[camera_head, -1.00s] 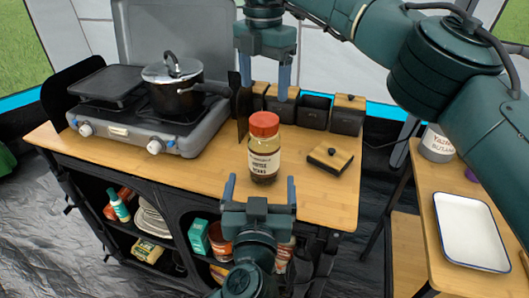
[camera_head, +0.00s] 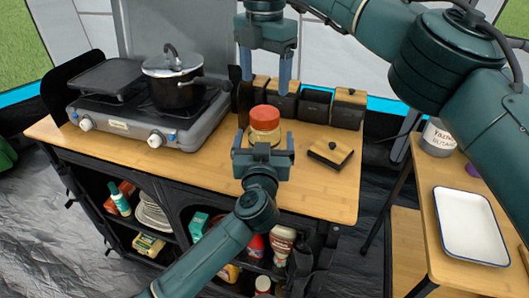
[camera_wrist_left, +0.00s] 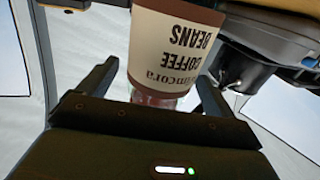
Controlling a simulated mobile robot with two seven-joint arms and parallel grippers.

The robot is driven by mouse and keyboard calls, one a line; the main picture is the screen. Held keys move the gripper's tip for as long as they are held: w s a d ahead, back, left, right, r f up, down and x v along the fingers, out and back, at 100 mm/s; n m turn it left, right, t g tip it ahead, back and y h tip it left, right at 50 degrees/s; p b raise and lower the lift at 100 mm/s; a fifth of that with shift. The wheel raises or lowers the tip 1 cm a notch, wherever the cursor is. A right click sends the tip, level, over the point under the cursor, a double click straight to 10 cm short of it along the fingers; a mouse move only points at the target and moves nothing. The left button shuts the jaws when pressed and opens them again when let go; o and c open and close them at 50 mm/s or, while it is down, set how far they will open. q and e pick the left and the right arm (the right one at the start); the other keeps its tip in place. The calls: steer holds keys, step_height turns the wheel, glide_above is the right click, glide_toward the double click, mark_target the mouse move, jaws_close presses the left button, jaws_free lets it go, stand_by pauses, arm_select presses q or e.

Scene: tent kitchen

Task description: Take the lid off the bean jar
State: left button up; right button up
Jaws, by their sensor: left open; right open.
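The bean jar (camera_head: 265,136) stands upright on the wooden counter with its red lid (camera_head: 264,117) on. My left gripper (camera_head: 264,141) is open in front of it and hides its lower body. In the left wrist view, the jar's "COFFEE BEANS" label (camera_wrist_left: 180,42) appears upside down, with the open left fingers (camera_wrist_left: 153,88) on either side. I cannot tell whether they touch the glass. My right gripper (camera_head: 265,82) is open, pointing down above and slightly behind the lid, apart from it.
A black-and-wood block with a knob (camera_head: 331,152) lies right of the jar. Dark canisters (camera_head: 315,104) line the counter's back; one looks open. A stove (camera_head: 150,115) with a lidded pot (camera_head: 172,82) stands left. A white tray (camera_head: 470,225) lies on the right table.

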mark_target(265, 112)
arm_select(q)
steer(key=c, duration=1.9)
arm_select(e)
steer(key=shift+m, duration=0.7)
arm_select(q)
steer(key=shift+c, duration=0.3)
arm_select(e)
steer(key=m, duration=1.1)
steer(key=shift+m, duration=0.4)
steer(key=shift+f, duration=4)
